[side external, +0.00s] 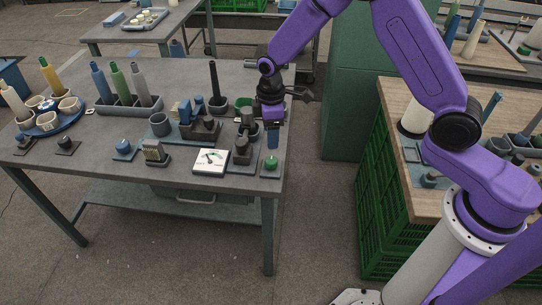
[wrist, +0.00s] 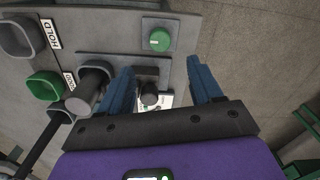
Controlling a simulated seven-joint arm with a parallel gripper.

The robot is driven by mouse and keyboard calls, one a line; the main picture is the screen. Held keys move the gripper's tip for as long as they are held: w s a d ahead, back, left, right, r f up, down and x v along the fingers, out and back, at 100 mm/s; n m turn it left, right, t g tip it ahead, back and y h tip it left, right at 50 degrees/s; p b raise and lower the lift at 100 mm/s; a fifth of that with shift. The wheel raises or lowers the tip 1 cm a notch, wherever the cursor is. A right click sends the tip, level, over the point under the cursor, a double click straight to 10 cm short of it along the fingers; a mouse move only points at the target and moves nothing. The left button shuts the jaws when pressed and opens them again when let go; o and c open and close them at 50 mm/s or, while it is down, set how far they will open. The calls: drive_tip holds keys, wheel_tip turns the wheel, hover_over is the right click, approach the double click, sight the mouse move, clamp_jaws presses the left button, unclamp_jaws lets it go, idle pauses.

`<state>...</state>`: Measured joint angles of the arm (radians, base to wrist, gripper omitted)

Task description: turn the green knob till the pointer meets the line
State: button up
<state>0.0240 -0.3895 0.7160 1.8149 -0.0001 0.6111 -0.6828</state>
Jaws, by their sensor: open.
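The green knob (side external: 271,160) sits on a small grey base at the table's front right corner. In the wrist view the green knob (wrist: 159,39) shows a pale mark on top and lies just beyond the fingertips. A white dial (side external: 210,161) with a green patch and a dark pointer lies left of it; the pointer's exact gap to any line is too small to tell. My gripper (side external: 272,146) hangs above and slightly behind the green knob, apart from it. In the wrist view my gripper (wrist: 160,66) has its two blue fingers apart, with nothing held.
A black knob (wrist: 149,95) on a dark base shows between the fingers, lower down. Grey cups and a green cup (wrist: 44,86) stand to the left. Open floor lies past the table's right edge.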

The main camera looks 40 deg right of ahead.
sight(271, 160)
wheel_tip(271, 160, down, 10)
drive_tip(key=shift+r, duration=0.1)
idle(0.4)
drive_tip(key=c, duration=1.1)
